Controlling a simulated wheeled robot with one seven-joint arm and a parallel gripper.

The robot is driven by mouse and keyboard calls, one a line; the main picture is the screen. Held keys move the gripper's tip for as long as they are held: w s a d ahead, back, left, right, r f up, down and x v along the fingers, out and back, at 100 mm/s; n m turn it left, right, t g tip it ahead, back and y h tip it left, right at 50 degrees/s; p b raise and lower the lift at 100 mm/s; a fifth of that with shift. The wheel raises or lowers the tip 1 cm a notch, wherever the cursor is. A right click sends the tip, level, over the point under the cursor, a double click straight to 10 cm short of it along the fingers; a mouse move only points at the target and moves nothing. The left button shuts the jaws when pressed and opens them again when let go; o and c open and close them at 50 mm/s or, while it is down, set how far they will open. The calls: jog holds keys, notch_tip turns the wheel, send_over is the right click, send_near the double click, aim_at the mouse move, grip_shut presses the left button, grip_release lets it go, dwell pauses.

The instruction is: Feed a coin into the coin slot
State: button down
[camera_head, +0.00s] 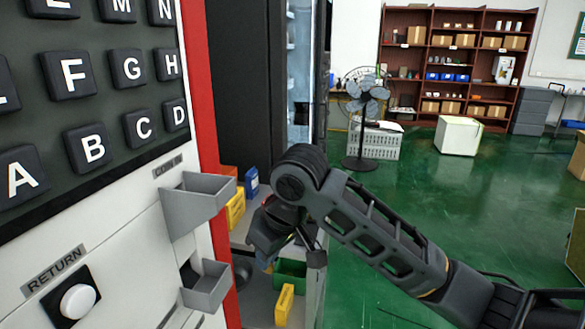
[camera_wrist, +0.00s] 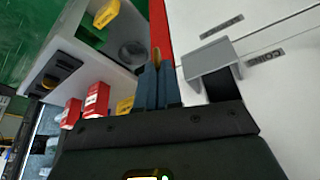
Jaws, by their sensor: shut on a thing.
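My gripper (camera_head: 272,238) is in front of the vending machine, to the right of its grey trays in the head view. In the wrist view its blue fingers (camera_wrist: 157,82) are shut on a gold coin (camera_wrist: 156,57), seen edge-on at the tips. The upper grey tray (camera_head: 197,203) is under a small label that seems to read COIN. A grey tray (camera_wrist: 208,58) beside a COIN label also shows right of the fingers in the wrist view, with a gap between. The slot's opening cannot be made out.
Black letter keys (camera_head: 88,148) cover the machine's upper panel. A white RETURN button (camera_head: 77,301) and a lower grey tray (camera_head: 205,285) are below. Yellow boxes (camera_head: 235,208) and a green bin (camera_head: 290,274) stand behind my gripper. The green floor (camera_head: 420,200) to the right is mostly clear.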

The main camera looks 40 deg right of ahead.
jog(key=s+r+n+t+y+p, duration=0.1)
jog(key=s+r+n+y, duration=0.2)
jog(key=r, duration=1)
jog(key=s+r+n+t+y+p, duration=0.15)
jog(key=s+r, duration=0.35)
jog(key=r, duration=0.8)
jog(key=shift+n, duration=0.25)
jog(key=shift+w+a+f+b, duration=0.95)
jog(key=shift+w+a+f, duration=0.2)
jog(key=shift+w, duration=0.7)
jog(key=shift+w+a+f+b, duration=1)
jog(key=shift+w+a, duration=0.25)
jog(key=shift+w, duration=0.65)
jog(key=shift+w+a+f+b, duration=0.85)
jog(key=shift+w+a+f, duration=0.35)
jog(key=shift+w, duration=0.65)
jog(key=c, duration=1.2)
grip_release()
jog(key=shift+v, duration=3.95)
